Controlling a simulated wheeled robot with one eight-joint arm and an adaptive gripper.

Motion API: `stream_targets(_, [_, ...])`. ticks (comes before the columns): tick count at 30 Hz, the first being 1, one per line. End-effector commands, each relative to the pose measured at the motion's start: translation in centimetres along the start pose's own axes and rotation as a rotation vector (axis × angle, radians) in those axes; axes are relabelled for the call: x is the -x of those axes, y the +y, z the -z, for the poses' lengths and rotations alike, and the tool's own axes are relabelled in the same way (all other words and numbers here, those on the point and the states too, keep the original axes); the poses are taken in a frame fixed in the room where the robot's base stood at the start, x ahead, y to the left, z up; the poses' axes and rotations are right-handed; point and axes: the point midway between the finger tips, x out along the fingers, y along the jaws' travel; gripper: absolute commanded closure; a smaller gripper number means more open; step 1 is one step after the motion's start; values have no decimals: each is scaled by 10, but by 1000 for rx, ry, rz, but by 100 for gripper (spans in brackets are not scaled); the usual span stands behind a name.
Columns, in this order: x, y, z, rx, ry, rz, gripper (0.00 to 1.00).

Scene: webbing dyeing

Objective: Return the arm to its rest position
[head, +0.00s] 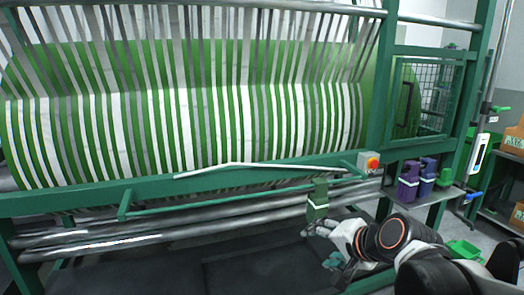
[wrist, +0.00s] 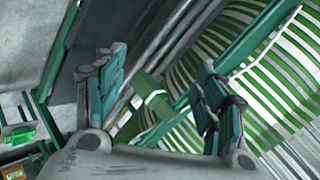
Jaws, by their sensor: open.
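My gripper (head: 321,245) is in front of the lower frame of the dyeing machine, at the right of centre in the head view. In the wrist view my gripper (wrist: 162,62) has its two teal fingers spread wide apart with nothing held between them. A green piece with a pale band (head: 318,200) hangs at the machine's front rail, just above my gripper. The green piece also shows in the wrist view (wrist: 153,97), beyond the gap between the fingers. I cannot tell whether a finger touches it.
The machine's green drum with white webbing strips (head: 190,125) fills the left and middle. A green front bar (head: 230,192) and steel rollers (head: 170,232) run near my gripper. Purple bottles (head: 408,182) stand on a small shelf at right, near a red button box (head: 369,162).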

Motion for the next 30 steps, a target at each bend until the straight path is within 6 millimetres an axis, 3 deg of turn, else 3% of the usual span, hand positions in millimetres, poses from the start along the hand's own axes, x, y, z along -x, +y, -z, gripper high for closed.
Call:
stream_targets(6, [50,40,-31,355,-8,-151,35])
stream_targets(15, [103,98,-56,770,-47,-340,35])
stream_targets(21, [117,113,-60,879,-63,-394,35])
stream_targets(30, [118,114,-60,888,-64,-398,35])
